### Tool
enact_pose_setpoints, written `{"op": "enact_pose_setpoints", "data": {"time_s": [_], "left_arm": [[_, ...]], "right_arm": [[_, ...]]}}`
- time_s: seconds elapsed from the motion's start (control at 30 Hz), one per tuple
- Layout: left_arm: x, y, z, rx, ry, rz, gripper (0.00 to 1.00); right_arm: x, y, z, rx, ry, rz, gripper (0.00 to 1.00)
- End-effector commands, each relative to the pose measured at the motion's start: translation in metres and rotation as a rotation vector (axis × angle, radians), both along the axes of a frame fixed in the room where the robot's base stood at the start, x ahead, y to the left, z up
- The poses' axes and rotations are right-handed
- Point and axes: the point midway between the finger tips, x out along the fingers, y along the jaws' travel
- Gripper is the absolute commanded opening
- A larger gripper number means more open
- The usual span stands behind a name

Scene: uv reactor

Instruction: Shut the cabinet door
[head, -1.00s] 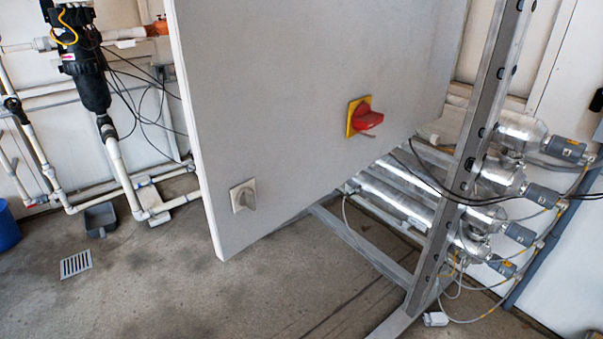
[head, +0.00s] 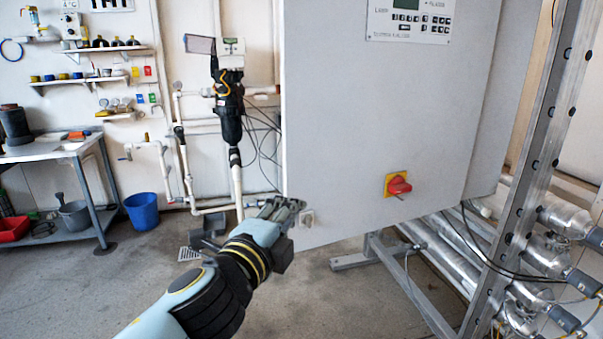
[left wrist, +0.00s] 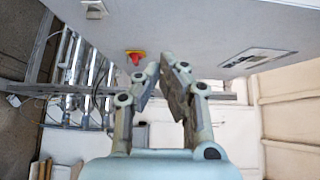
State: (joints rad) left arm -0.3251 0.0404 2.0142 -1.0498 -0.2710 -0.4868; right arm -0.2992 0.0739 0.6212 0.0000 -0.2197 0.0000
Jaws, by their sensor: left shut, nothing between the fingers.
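The grey cabinet door (head: 370,120) fills the middle of the head view. The gap between door and cabinet body is not clear. My left gripper (head: 283,208) is shut and empty by the door's lower left corner, overlapping its edge; contact cannot be told. In the left wrist view, the fingers (left wrist: 162,68) show in front of the door (left wrist: 190,25). My right gripper is out of view.
Metal reactor tubes (head: 450,255) and an upright frame post (head: 530,160) stand at the right. Pipes with a black filter (head: 229,105) run along the wall behind. A workbench (head: 60,150) and blue bucket (head: 142,212) are at the left.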

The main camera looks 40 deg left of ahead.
Motion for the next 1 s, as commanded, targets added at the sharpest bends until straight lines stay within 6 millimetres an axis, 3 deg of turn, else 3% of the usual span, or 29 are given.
{"op": "enact_pose_setpoints", "data": {"time_s": [0.17, 0.6, 0.8, 1.0], "left_arm": [[0.016, 0.004, 0.009, 0.016, -0.013, 0.001, 0.0], [0.102, 0.027, 0.008, 0.016, -0.011, 0.002, 0.0], [0.114, 0.05, 0.007, 0.015, -0.011, 0.001, 0.0], [0.118, 0.056, 0.007, 0.012, -0.011, 0.001, 0.0]], "right_arm": [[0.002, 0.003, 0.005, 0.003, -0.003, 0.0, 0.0], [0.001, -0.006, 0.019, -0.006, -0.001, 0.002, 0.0], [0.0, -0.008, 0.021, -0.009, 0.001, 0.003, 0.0], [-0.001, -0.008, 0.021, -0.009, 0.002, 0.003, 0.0]]}}
